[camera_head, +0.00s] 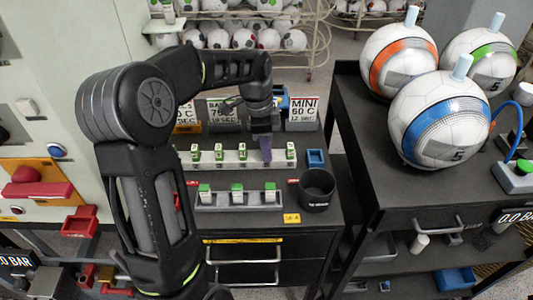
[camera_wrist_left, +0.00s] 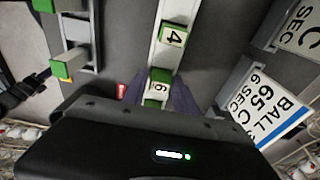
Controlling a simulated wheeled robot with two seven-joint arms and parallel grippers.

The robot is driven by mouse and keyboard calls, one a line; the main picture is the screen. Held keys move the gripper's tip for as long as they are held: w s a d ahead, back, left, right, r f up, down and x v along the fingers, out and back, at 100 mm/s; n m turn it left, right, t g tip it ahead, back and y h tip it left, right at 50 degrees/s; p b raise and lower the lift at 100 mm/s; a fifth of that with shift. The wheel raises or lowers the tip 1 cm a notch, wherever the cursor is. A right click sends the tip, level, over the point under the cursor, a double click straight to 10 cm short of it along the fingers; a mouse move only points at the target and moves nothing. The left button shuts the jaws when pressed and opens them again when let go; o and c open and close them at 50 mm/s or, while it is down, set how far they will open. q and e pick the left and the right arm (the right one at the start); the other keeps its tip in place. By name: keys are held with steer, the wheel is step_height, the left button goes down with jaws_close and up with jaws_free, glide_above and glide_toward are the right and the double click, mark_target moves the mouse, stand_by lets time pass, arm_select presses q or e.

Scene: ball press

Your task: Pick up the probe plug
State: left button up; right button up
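A pale rack (camera_head: 232,165) on the dark bench top holds a row of upright green-topped numbered plugs, such as one at its left end (camera_head: 195,153) and one at its right end (camera_head: 290,151). My left gripper (camera_head: 265,150) is low over the rack and hides the place between the last plugs. In the left wrist view, the purple fingers of my left gripper (camera_wrist_left: 160,95) stand on either side of a plug marked 6 (camera_wrist_left: 160,80), with a slight gap showing. A plug marked 4 (camera_wrist_left: 172,36) stands further along the rack. My right gripper is not in view.
A second rack (camera_head: 238,207) with green-topped pieces lies in front, with a black cup (camera_head: 317,188) and a blue tray (camera_head: 315,158) to the right. Label cards (camera_head: 302,110) stand behind. Balls, including a blue-banded one (camera_head: 446,118), sit on the right cart.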

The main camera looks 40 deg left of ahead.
arm_select(q)
jaws_close()
steer(key=shift+r, duration=0.15)
step_height(320, 180, up, 10)
steer(key=shift+f+b, duration=0.1)
steer(key=shift+b, duration=0.4)
stand_by(0.7)
